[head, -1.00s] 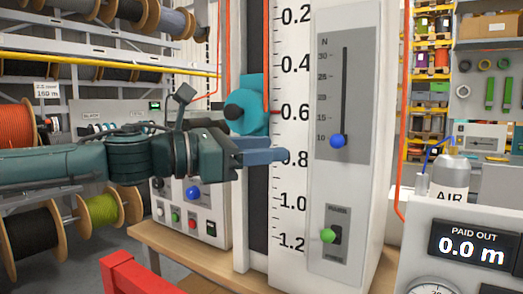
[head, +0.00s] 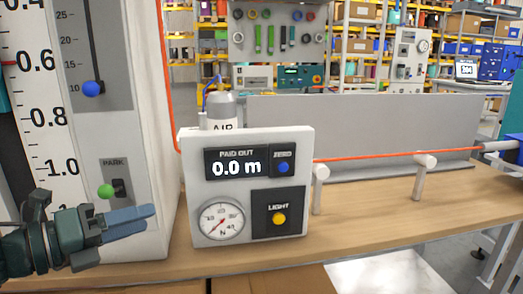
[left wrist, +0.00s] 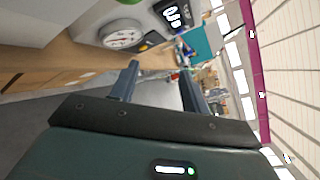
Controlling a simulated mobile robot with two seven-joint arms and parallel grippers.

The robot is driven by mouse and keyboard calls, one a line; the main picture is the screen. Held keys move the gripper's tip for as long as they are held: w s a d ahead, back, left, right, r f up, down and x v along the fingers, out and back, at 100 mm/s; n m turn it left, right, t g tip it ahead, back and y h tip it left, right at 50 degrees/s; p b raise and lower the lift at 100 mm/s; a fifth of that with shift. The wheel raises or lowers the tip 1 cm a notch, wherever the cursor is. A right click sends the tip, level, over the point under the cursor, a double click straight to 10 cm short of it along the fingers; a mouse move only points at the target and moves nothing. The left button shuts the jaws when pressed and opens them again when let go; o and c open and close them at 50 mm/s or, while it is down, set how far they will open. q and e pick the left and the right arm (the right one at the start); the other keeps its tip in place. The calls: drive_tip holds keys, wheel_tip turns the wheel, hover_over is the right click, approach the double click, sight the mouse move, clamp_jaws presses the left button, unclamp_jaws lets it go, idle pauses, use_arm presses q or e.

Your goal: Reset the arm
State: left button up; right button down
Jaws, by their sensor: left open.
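My left gripper (head: 150,217) is at the lower left in the head view, in front of the tall white scale panel (head: 150,140). Its two blue-grey fingers point right, toward the white meter box (head: 190,190). In the left wrist view the fingers of my left gripper (left wrist: 157,70) are spread apart with nothing between them. That view is turned on its side and shows the meter box's gauge (left wrist: 121,35) beyond the fingers. My right gripper is in neither current view.
The meter box reads 0.0 m and has a blue ZERO button (head: 284,167) and a yellow LIGHT button (head: 279,219). A green PARK knob (head: 105,191) is just above my left gripper. An orange cable (head: 380,155) runs above the wooden bench (head: 370,205) on white posts.

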use_arm(q)
drive_tip(key=s+d+f+n+t, duration=0.1)
drive_tip(key=s+d+f+n, duration=0.1)
drive_tip(key=d+f+n, duration=0.4)
drive_tip(key=s+d+f+n, duration=0.2)
drive_tip(key=d+f+n, duration=0.1)
drive_tip(key=f+n, duration=0.6)
drive_tip(key=s+f+n+y, duration=0.8)
drive_tip(key=f+n, duration=0.5)
drive_tip(key=n, duration=0.4)
drive_tip(key=r+g+p, duration=0.1)
drive_tip(key=p, duration=0.4)
drive_tip(key=s+r+p, duration=0.1)
drive_tip(key=r+p, duration=0.1)
drive_tip(key=p, duration=0.3)
drive_tip(key=r+g+p, duration=0.1)
drive_tip(key=p, duration=0.4)
drive_tip(key=shift+s+a+r+m+g, duration=0.2)
drive_tip(key=shift+s+m+g, duration=0.05)
drive_tip(key=shift+m+g, duration=0.05)
use_arm(e)
drive_tip(key=r+g, duration=0.1)
drive_tip(key=r, duration=0.1)
drive_tip(key=r+g+h, duration=0.1)
drive_tip(key=r, duration=0.1)
drive_tip(key=shift+d+r+n+g, duration=0.2)
drive_tip(key=shift+n+g, duration=0.2)
